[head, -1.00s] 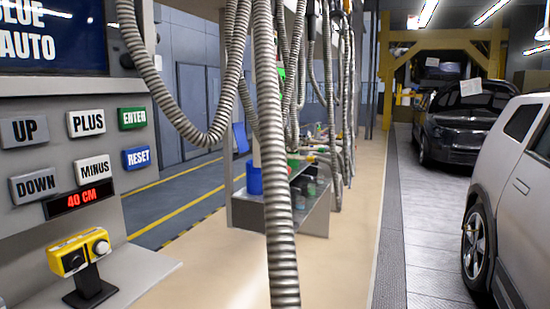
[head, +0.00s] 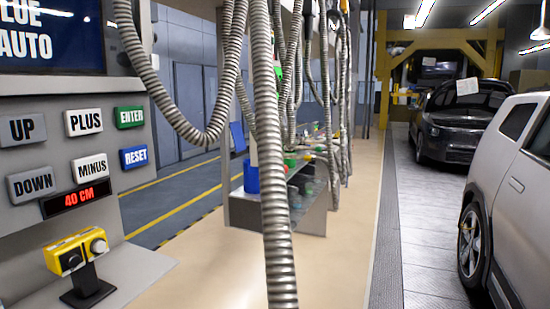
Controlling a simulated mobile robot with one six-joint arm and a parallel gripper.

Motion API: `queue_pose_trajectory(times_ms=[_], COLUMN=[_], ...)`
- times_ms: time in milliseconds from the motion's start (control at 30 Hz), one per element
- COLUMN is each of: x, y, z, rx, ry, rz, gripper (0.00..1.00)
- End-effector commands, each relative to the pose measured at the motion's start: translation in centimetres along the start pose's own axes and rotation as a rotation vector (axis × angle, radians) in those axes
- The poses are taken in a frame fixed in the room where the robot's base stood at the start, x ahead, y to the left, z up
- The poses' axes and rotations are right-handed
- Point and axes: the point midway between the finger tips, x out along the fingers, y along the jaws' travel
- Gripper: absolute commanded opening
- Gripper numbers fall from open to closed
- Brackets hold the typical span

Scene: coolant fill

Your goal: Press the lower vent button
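A grey control panel at the left carries several labelled buttons: UP (head: 22,129), DOWN (head: 32,183), PLUS (head: 84,122), MINUS (head: 91,167), a green ENTER (head: 130,117) and a blue RESET (head: 134,157). A red display (head: 76,198) below them reads 40 CM. No button labelled vent shows in this view. A yellow box (head: 75,252) with two round dark-and-silver knobs stands on a black stand below the panel; I cannot tell whether it is the vent control. My gripper is not in view.
Ribbed grey hoses (head: 270,150) hang across the middle, close to the camera. Behind them stands a metal cart (head: 300,215) with a blue container (head: 251,178). A silver car (head: 510,190) and a dark car (head: 462,120) stand at the right. The beige floor strip (head: 345,260) is clear.

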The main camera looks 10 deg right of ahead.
Motion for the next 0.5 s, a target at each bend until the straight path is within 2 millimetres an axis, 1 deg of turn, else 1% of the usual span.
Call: queue_pose_trajectory(times_ms=[33, 100, 133, 500], x=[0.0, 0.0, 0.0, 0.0], y=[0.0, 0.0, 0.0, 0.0], z=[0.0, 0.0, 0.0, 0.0], rx=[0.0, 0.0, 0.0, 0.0], ry=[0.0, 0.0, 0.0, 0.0], rz=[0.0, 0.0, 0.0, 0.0], gripper=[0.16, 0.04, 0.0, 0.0])
